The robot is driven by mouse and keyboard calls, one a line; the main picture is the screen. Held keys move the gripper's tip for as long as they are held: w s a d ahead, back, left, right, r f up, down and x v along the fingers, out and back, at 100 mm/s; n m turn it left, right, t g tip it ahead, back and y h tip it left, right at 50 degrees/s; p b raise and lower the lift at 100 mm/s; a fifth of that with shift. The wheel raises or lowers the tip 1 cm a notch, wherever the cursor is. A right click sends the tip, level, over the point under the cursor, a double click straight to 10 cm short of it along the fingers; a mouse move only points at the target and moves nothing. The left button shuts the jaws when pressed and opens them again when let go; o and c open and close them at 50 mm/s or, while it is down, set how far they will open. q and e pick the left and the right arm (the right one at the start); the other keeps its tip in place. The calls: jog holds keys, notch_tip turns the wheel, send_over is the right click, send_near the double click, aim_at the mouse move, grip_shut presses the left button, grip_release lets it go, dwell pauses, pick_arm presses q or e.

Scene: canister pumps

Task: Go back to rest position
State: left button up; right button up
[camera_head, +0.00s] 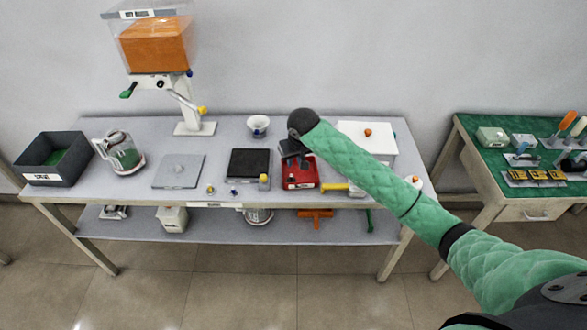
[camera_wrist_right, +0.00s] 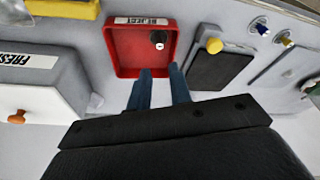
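My right arm (camera_head: 375,175) reaches in from the right over the long grey table. My right gripper (camera_head: 294,155) hangs above the red REJECT tray (camera_head: 300,184), pointing down. In the right wrist view its blue fingers (camera_wrist_right: 162,78) are apart with nothing between them. The tips are near the edge of the red tray (camera_wrist_right: 124,54). A small black part with a light end (camera_wrist_right: 158,38) lies inside the tray, apart from the fingers. My left gripper is not in view.
Left of the red tray is a black mat (camera_head: 248,166), then a grey plate (camera_head: 179,171), a glass jug (camera_head: 122,154) and a dark bin (camera_head: 48,165). A white FRESH box (camera_wrist_right: 50,85) stands beside the tray. A hopper (camera_head: 155,45) stands behind. A green table (camera_head: 520,160) is at right.

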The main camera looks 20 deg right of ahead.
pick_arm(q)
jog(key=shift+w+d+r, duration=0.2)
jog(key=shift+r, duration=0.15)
pick_arm(e)
jog(key=shift+v, duration=0.8)
